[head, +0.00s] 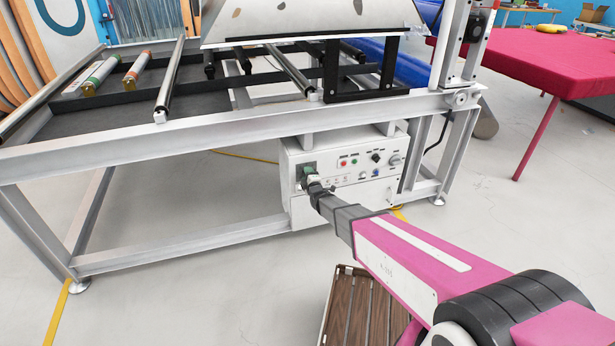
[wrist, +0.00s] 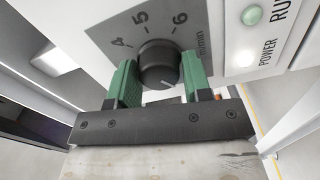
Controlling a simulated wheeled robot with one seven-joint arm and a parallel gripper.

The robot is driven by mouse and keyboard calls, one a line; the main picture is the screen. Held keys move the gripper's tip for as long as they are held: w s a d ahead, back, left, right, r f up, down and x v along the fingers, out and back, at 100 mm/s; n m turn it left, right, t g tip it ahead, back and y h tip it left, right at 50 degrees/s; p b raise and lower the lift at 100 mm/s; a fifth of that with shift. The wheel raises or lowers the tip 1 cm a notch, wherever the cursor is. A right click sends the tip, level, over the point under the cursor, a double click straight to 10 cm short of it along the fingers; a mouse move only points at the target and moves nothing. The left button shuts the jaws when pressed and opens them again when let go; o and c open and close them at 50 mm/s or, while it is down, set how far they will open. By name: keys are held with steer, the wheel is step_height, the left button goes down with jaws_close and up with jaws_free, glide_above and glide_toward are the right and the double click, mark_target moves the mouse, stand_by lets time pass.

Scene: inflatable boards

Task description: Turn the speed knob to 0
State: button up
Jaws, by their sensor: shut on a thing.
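The speed knob (wrist: 159,63) is a round black knob on a grey dial plate (wrist: 100,38) marked 4, 5, 6 and m/min in the wrist view. A short white line shows on its near, lower side. The 0 mark is not visible. My gripper (wrist: 160,80) has its green fingers on either side of the knob, shut on it. In the head view my gripper (head: 309,178) is at the left part of the white control box (head: 340,180) front, where it largely hides the knob.
A red button (head: 343,163), a green button (head: 354,161) and other knobs (head: 376,157) sit right of my gripper. The metal frame's beam (head: 220,140) runs above the box. A wooden slatted pallet (head: 365,305) lies below my arm. A pink-covered table (head: 550,62) stands right.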

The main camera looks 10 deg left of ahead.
steer(key=shift+n, duration=1)
steer(key=shift+f, duration=0.1)
steer(key=o, duration=0.9)
steer(key=shift+s, duration=0.1)
steer(key=v, duration=1)
steer(key=shift+s+d, duration=0.25)
